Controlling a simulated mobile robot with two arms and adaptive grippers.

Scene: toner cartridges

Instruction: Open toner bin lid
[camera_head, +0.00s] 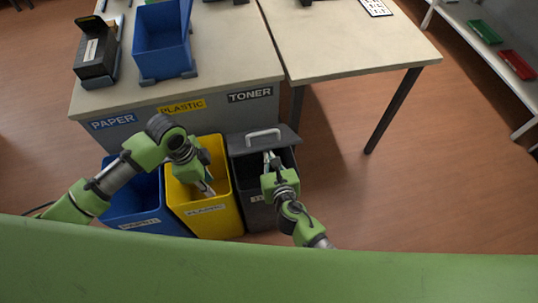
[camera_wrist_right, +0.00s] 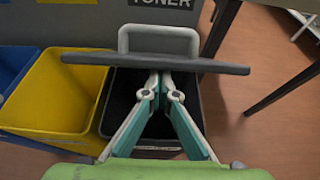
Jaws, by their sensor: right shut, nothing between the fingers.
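The dark grey toner bin (camera_head: 258,212) stands at the right of the row of bins. Its grey lid (camera_head: 243,146) with a pale handle (camera_head: 263,134) is raised at the back of the bin, and the dark inside shows in front of it. In the right wrist view, the lid (camera_wrist_right: 90,60) lies across the view with the handle (camera_wrist_right: 158,31) on its far side. My right gripper (camera_head: 270,157) is shut and empty, its tips (camera_wrist_right: 160,78) at the lid's near edge; contact is unclear. My left gripper (camera_head: 208,190) is over the yellow bin; its fingers are too small to judge.
The yellow plastic bin (camera_head: 222,221) and blue paper bin (camera_head: 150,215) stand to the left. Behind them is a table (camera_head: 230,50) with a blue crate (camera_head: 162,50) and a black holder (camera_head: 96,58). A second table's leg (camera_head: 392,110) stands to the right, with open floor around it.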

